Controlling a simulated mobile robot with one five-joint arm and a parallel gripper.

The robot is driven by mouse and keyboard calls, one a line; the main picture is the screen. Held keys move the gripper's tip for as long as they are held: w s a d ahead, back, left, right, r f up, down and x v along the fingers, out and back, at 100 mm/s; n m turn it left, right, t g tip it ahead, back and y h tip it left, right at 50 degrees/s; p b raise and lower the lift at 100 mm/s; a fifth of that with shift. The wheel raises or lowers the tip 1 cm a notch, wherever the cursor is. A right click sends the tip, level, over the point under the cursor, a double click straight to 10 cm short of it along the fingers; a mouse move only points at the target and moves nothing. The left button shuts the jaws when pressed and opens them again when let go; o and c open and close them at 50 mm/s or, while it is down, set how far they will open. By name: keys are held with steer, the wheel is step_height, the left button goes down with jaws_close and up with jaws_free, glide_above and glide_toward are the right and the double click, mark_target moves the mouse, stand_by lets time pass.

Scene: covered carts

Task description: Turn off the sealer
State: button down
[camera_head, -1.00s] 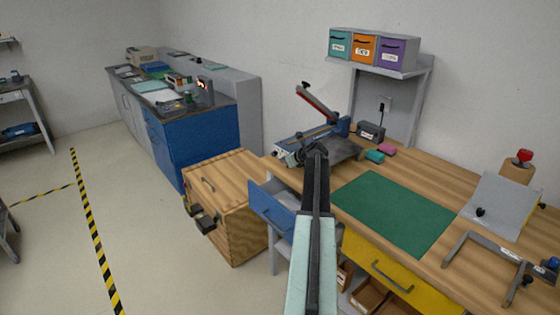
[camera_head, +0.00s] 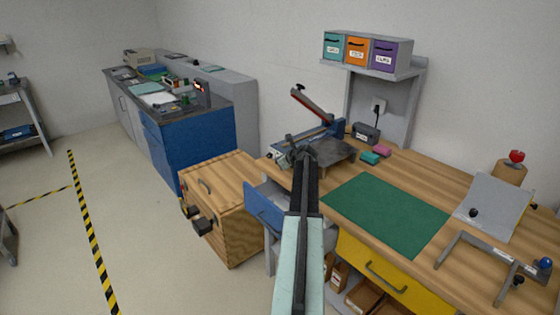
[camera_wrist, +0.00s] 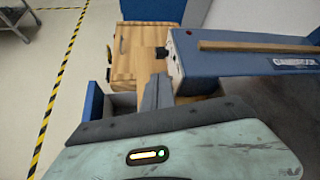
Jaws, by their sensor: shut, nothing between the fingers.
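The sealer (camera_head: 328,130) stands at the back left of the wooden bench, with its dark, red-edged arm (camera_head: 313,103) raised. In the wrist view its blue body (camera_wrist: 235,62) fills the upper right, with a pale strip along the top and lettering on its side. Its near left end panel (camera_wrist: 175,68) shows small details too small to read, so I cannot tell a switch or its position. My gripper (camera_head: 301,143) is shut and empty, in front of the sealer's left end and partly covering it. In the wrist view the fingertips (camera_wrist: 159,82) appear just below that end panel; contact cannot be told.
A green mat (camera_head: 388,214) lies right of my arm. Teal (camera_head: 370,158) and pink (camera_head: 382,151) blocks and a dark box (camera_head: 366,133) are near the sealer. An open blue drawer (camera_head: 265,208) and a wooden cabinet (camera_head: 235,232) stand left.

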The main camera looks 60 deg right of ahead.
steer(key=shift+r, duration=0.1)
steer(key=shift+s+a+r+p, duration=0.25)
steer(key=shift+s+r+p, duration=0.05)
steer(key=p+v, duration=0.6)
steer(key=v, duration=0.7)
steer(key=shift+a+f, duration=0.15)
steer(key=shift+a, duration=0.1)
